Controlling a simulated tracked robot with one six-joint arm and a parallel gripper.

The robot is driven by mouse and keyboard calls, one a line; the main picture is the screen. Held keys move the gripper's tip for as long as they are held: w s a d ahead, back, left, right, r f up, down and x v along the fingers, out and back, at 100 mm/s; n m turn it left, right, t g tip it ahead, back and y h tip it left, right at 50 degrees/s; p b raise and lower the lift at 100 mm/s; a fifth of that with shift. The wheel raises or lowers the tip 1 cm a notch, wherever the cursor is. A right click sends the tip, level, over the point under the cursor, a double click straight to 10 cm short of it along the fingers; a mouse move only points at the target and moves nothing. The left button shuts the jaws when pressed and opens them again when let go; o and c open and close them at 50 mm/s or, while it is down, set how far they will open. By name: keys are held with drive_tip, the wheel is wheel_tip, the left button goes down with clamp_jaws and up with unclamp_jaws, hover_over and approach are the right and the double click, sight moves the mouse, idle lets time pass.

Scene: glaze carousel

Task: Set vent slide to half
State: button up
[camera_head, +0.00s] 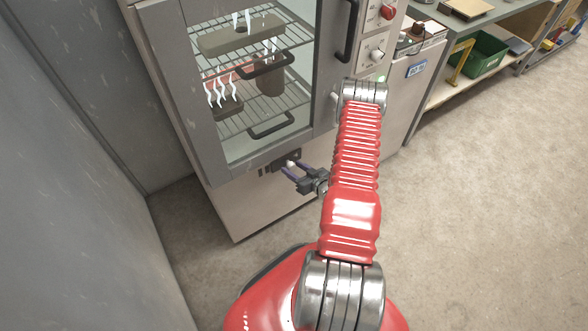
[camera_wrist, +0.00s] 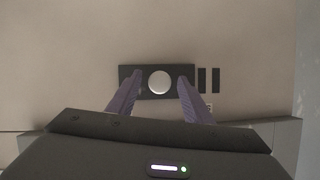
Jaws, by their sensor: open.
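The vent slide is a dark plate (camera_wrist: 126,80) with a round white knob (camera_wrist: 159,82), low on the front of the oven cabinet. In the head view the plate (camera_head: 291,154) and the knob (camera_head: 290,164) show small, below the glass door. Two dark vent slots (camera_wrist: 208,80) lie right of the plate in the wrist view. My gripper (camera_wrist: 160,80) is open, with its purple fingers on either side of the knob and a gap on each side. In the head view my gripper (camera_head: 287,169) points at the plate. Its depth relative to the knob is hard to judge.
The oven's glass door (camera_head: 250,80) is closed above the slide; steaming items stand on wire racks inside. A grey wall (camera_head: 70,150) stands at the left. A workbench with a green bin (camera_head: 482,54) is at the upper right. The floor at the right is clear.

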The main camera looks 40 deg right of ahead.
drive_tip(key=v, duration=1.3)
drive_tip(key=shift+s, duration=0.3)
drive_tip(key=shift+r, duration=0.1)
